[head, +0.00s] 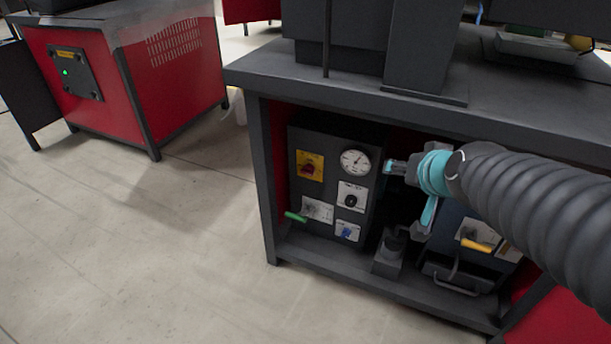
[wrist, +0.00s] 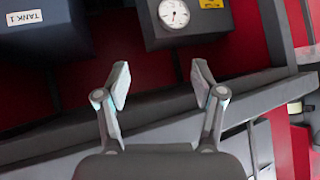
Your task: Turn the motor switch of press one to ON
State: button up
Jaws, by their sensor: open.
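A dark control box (head: 330,140) stands under the grey bench. Its face carries a red rotary switch on a yellow plate (head: 310,167), a round gauge (head: 355,161), a black knob on a white plate (head: 351,200), a blue knob (head: 347,231) and a green-handled lever (head: 296,217). Their labels are too small to read, so I cannot tell which is the motor switch. My gripper (head: 406,199) is open and empty, right of this box and apart from its knobs. In the wrist view my gripper (wrist: 161,78) shows spread fingers with nothing between them, and a gauge (wrist: 173,13) lies beyond.
A box with a yellow handle (head: 478,245) stands at the right. The wrist view shows a box labelled TANK 1 (wrist: 24,17). The bench top (head: 300,71) overhangs the control box, and a leg (head: 262,180) stands left. A red cabinet (head: 90,60) is far left. The floor between is clear.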

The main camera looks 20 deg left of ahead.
jog(key=w+a+f+t+b, duration=0.1)
jog(key=w+a+f, duration=0.25)
jog(key=a, duration=0.25)
jog(key=w+a+f+m+t+b, duration=0.1)
jog(key=w+a+f+t, duration=0.15)
jog(key=w+a, duration=0.3)
jog(key=w+a+f+t+b, duration=0.1)
jog(key=w+a+f, duration=0.25)
jog(key=a, duration=0.35)
jog(key=m+t+h+b, duration=0.2)
jog(key=t+h+b, duration=0.15)
jog(key=h, duration=0.25)
send_near(306, 172)
jog(key=w, duration=0.6)
jog(key=w+d, duration=0.1)
jog(key=w, duration=0.2)
jog(key=shift+w+f, duration=0.25)
jog(key=shift+f, duration=0.05)
jog(key=shift+n, duration=0.3)
jog(key=c, duration=1.1)
